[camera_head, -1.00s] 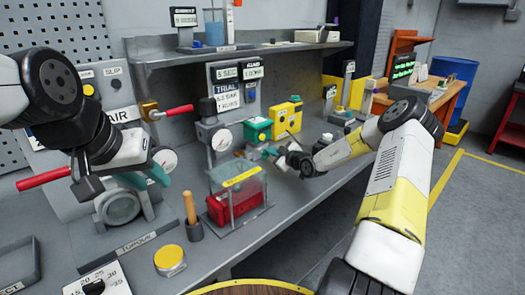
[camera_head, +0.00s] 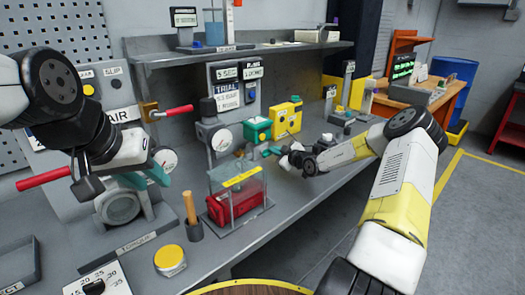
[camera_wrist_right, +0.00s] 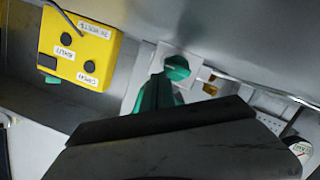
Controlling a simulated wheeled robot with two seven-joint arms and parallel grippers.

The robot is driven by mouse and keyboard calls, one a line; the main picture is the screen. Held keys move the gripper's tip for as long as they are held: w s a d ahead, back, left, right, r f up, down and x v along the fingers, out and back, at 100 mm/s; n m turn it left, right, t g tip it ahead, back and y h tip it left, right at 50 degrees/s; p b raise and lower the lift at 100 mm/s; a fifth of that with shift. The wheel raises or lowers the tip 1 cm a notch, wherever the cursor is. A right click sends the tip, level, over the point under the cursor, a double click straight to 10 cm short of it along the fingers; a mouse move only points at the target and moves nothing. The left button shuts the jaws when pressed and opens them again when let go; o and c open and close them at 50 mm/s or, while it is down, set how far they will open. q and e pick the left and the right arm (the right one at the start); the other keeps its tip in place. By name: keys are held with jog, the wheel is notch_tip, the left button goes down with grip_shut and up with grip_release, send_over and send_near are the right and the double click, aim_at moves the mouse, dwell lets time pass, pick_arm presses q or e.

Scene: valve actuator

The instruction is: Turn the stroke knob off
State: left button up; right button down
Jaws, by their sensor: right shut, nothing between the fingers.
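I cannot make out which control is the stroke knob. A yellow control box (camera_head: 287,117) with dark round knobs stands at the back of the bench. It also shows in the right wrist view (camera_wrist_right: 78,55), with a dark lever and small labels, too small to read surely. My right gripper (camera_head: 270,152) is just in front of the green and yellow boxes, its teal fingertips shut and empty. The fingertips show in the right wrist view (camera_wrist_right: 168,82), apart from the yellow box. My left gripper (camera_head: 146,176) appears open and empty above the left of the bench.
A green box (camera_head: 257,130) stands left of the yellow box. A clear-covered red box (camera_head: 235,203), a post with a gauge (camera_head: 220,139), a wooden-handled tool (camera_head: 190,208) and a yellow-topped round container (camera_head: 169,259) are nearer. A shelf (camera_head: 240,55) runs above.

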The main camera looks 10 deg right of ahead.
jog(key=shift+f, duration=0.1)
dwell(0.3)
